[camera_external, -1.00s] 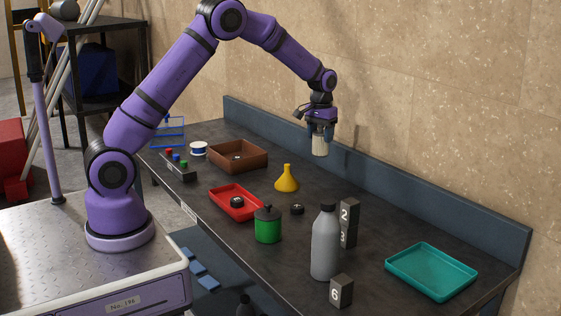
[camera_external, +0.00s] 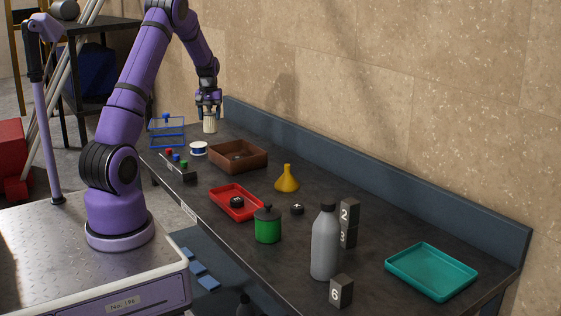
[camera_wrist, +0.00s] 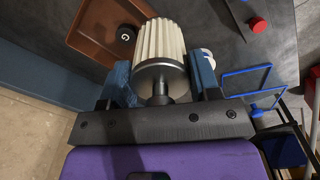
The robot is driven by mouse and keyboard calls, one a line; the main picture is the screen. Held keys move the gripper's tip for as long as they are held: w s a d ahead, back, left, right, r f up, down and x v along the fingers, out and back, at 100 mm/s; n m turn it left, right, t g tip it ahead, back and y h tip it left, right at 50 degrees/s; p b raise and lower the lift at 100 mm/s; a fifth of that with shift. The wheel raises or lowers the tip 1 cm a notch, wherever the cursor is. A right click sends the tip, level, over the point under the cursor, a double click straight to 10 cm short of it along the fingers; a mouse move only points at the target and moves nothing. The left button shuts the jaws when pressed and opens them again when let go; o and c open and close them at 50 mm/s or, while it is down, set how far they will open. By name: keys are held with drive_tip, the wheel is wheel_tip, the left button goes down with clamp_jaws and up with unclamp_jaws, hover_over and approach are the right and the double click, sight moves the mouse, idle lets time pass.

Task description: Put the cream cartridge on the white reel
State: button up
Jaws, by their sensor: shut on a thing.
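The cream cartridge (camera_external: 209,124) is a ribbed cylinder with a dark end cap, held upright by my gripper (camera_external: 209,107) above the far left part of the bench. In the wrist view the cartridge (camera_wrist: 160,42) sits between the two blue fingers of my gripper (camera_wrist: 160,86), which are shut on it. The white reel (camera_external: 198,148) stands on the bench, a small spool with a blue middle, below and slightly left of the cartridge in the external view. In the wrist view the white reel (camera_wrist: 208,57) is mostly hidden behind the cartridge and a finger.
A blue wire rack (camera_external: 167,132) stands left of the reel. A brown tray (camera_external: 238,157) is to its right, and a block with coloured buttons (camera_external: 178,165) is in front. A yellow funnel (camera_external: 287,179), red tray (camera_external: 236,203) and grey bottle (camera_external: 325,243) stand farther right.

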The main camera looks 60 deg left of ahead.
drive_tip(key=s+a+n, duration=0.2)
drive_tip(key=s+a, duration=0.6)
drive_tip(key=s, duration=0.2)
hover_over(201, 146)
wheel_tip(201, 146, down, 8)
drive_tip(key=shift+f, duration=1.5)
drive_tip(key=shift+d+f, duration=0.1)
drive_tip(key=o, duration=1)
wheel_tip(201, 146, up, 12)
drive_tip(key=shift+r, duration=0.1)
